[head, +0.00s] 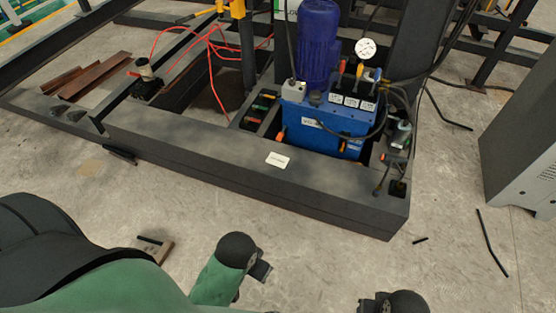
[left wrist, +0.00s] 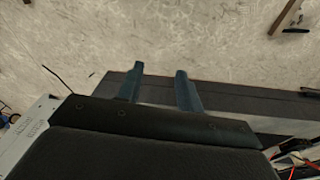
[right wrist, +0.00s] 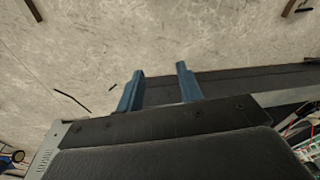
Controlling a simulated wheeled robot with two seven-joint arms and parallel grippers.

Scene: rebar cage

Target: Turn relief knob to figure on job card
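Small valve fittings with orange, yellow and blue parts (head: 360,70) sit below the gauge; I cannot tell which is the relief knob. A small white card (head: 277,159) lies on the front beam; its writing is unreadable. My left gripper (left wrist: 160,70) and right gripper (right wrist: 160,70) are open and empty, fingers apart, away from the unit.
The dark front beam (head: 200,160) lies between my arms and the unit. A grey cabinet (head: 522,135) stands at the right. Red hoses (head: 210,45) and rusty steel pieces (head: 95,75) are at the left.

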